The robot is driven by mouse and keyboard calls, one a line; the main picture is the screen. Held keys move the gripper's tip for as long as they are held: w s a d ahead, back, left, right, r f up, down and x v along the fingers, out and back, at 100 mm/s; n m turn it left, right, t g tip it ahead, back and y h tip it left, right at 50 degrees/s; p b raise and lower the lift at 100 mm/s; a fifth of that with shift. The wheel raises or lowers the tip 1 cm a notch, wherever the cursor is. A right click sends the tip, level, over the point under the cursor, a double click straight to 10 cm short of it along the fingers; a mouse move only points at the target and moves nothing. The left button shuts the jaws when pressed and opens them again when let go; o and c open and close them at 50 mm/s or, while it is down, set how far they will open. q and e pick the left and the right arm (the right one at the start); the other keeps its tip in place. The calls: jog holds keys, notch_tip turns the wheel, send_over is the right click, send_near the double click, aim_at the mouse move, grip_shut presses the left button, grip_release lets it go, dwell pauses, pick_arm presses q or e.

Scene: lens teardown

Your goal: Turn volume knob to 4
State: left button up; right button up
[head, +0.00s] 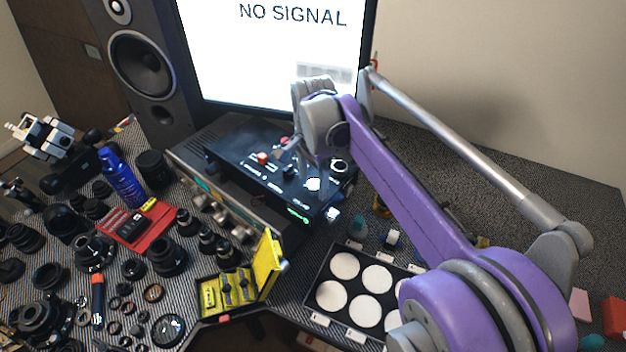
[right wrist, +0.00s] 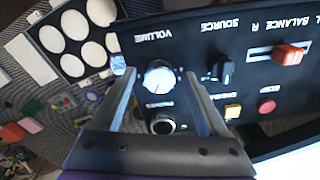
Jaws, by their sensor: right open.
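The volume knob (right wrist: 158,78) is a round silver-white dial on a black control panel (right wrist: 190,45), under the printed word VOLUME in the right wrist view. In the head view a pale round knob (head: 313,184) shows on the black box below my right gripper (head: 297,162). My right gripper (right wrist: 155,76) is open. In the right wrist view its two fingers lie on either side of the volume knob, with a gap to each; whether they reach its depth I cannot tell. The knob's setting is too small to read. My left gripper is not in view.
A source knob (right wrist: 222,70), a red balance slider (right wrist: 290,54) and a jack socket (right wrist: 163,124) are close by on the panel. A monitor (head: 275,50) stands behind. A yellow case (head: 268,262) and a tray of white discs (head: 319,290) lie in front.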

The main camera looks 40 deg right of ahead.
aim_at(313, 184)
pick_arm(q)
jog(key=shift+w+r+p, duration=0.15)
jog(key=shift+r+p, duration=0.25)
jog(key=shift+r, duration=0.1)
pick_arm(e)
notch_tip(313, 184, up, 11)
jog(key=shift+f, duration=0.15)
